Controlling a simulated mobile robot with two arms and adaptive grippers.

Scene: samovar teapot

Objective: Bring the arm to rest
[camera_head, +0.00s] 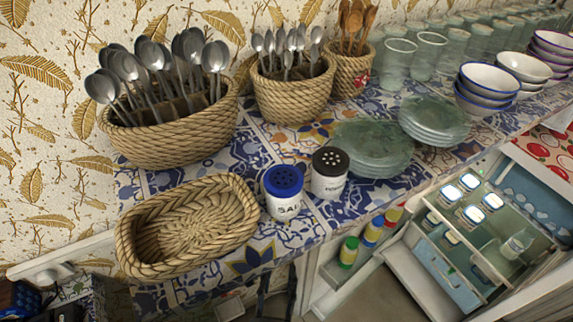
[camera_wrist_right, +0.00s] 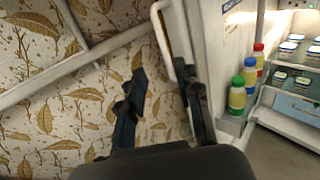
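My right gripper (camera_head: 277,288) shows dark and small at the bottom of the head view, below the tiled counter's front edge. In the right wrist view, the right gripper (camera_wrist_right: 161,80) has its two dark fingers apart, with patterned wallpaper visible between them and nothing held. A pale handle-like bar (camera_wrist_right: 163,40) shows close beyond the fingertips, beside the open fridge door (camera_wrist_right: 215,60). I cannot tell whether the fingers touch it. My left gripper cannot be made out in either view.
The tiled counter (camera_head: 262,250) holds an empty wicker tray (camera_head: 190,228), salt (camera_head: 285,192) and pepper (camera_head: 329,174) shakers, spoon baskets (camera_head: 180,135), glass plates (camera_head: 372,150), bowls (camera_head: 487,88) and several glasses (camera_head: 430,55). The open fridge (camera_head: 480,225) stands at right; bottles (camera_head: 371,233) sit in its door.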

